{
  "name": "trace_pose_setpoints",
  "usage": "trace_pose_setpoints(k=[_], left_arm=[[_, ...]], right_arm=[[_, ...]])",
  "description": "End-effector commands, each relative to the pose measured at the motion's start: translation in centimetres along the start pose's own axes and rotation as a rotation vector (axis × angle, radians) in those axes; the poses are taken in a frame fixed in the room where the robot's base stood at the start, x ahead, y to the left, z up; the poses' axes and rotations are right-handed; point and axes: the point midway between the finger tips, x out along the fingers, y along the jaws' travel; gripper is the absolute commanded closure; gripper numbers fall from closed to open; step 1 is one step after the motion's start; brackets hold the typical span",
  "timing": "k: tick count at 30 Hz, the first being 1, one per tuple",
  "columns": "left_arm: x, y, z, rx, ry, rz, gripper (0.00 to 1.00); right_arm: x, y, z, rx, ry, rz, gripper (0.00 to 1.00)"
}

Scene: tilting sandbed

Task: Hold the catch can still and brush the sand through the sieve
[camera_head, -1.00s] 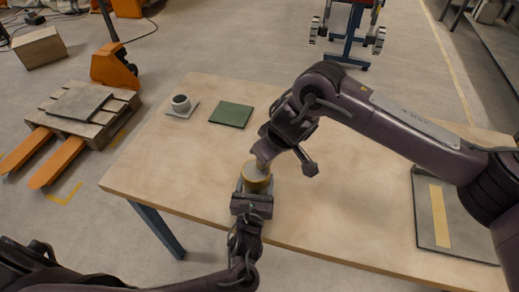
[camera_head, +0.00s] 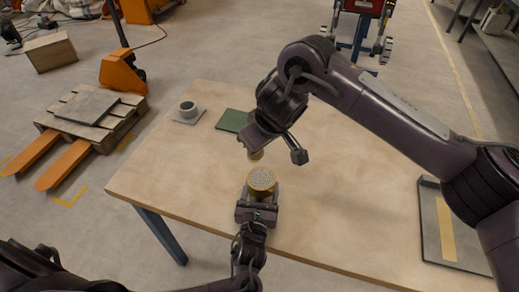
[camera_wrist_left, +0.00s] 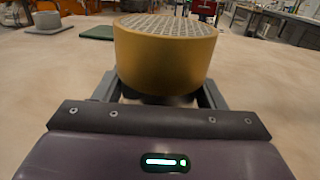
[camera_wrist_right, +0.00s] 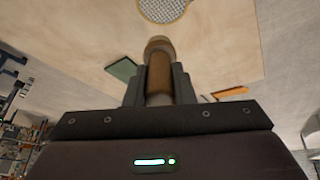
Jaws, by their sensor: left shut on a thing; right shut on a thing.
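A round brass sieve (camera_head: 262,177) with a pale grey mesh top is near the table's front edge. It fills the upper middle of the left wrist view (camera_wrist_left: 165,60). My left gripper (camera_head: 260,193) is shut around the catch can just below the sieve; only a dark strip of the can (camera_wrist_left: 160,98) shows. My right gripper (camera_head: 255,143) is shut on the brush (camera_wrist_right: 158,75), a brown, round-ended piece. The brush is beyond the sieve in the head view, apart from it. The mesh also shows in the right wrist view (camera_wrist_right: 163,9). I cannot make out sand on it.
A green mat (camera_head: 231,121) lies at the back of the table (camera_head: 165,165). A grey cup (camera_head: 187,109) stands on a small grey pad to its left. A dark tray (camera_head: 428,222) with a yellow strip lies at the right. The table's left part is clear.

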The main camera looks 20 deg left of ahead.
Motion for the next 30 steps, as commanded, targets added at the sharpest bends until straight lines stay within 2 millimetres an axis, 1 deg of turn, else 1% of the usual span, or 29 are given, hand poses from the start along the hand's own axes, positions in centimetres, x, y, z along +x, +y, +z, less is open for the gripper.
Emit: trace_pose_setpoints(k=[3, 9, 24, 25, 30], left_arm=[[0.0, 0.0, 0.0, 0.0, -0.001, 0.0, 0.67], [0.0, 0.0, 0.0, 0.0, 0.0, 0.0, 0.67], [0.0, 0.0, 0.0, 0.0, 0.0, 0.0, 0.67], [0.0, 0.0, 0.0, 0.0, 0.0, 0.0, 0.35], [0.0, 0.0, 0.0, 0.0, 0.0, 0.0, 0.12]], right_arm=[[-1.1, 0.1, -0.5, -0.002, 0.001, 0.001, 1.0], [-2.4, 0.3, -1.1, 0.0, 0.001, 0.001, 1.0], [-2.5, 0.2, -1.1, 0.0, 0.0, 0.0, 1.0], [-2.5, 0.2, -1.1, 0.0, 0.0, 0.0, 1.0], [-2.5, 0.2, -1.1, 0.0, 0.0, 0.0, 1.0]])
